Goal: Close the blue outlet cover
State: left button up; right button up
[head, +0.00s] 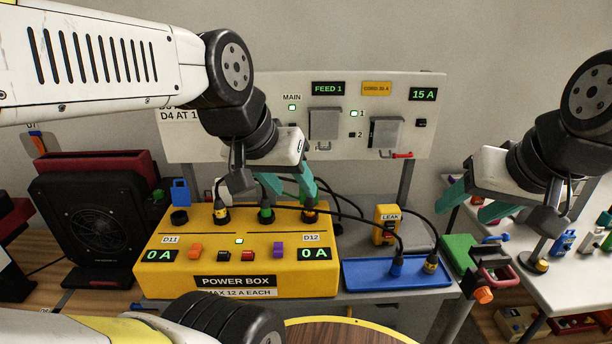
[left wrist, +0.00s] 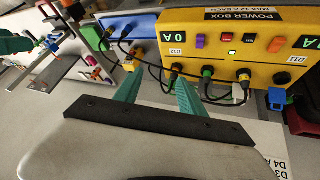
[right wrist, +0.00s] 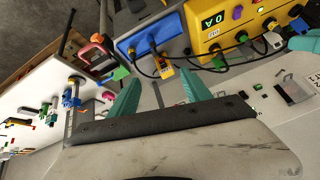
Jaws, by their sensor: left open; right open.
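The blue outlet cover (head: 180,192) stands upright and open behind a black outlet (head: 179,217) at the back left of the yellow power box (head: 160,262). The cover also shows at the right of the left wrist view (left wrist: 277,98). My left gripper (head: 288,188) is open and empty above the back of the box, right of the cover, near the green-plug and right-hand outlets. My right gripper (head: 472,204) is open and empty, well to the right of the box.
Black cables run from plugs on the box to the blue tray (head: 365,274) and the yellow leak unit (head: 387,224). A black fan (head: 95,230) stands left of the box. A panel with two grey flaps (head: 323,123) rises behind. A side table (head: 560,280) holds small items.

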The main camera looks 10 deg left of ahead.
aim_at(181, 196)
jog(key=k+l+u, duration=0.15)
jog(key=u, duration=1.4)
jog(key=i+j+z, duration=0.25)
jog(key=i+j, duration=0.2)
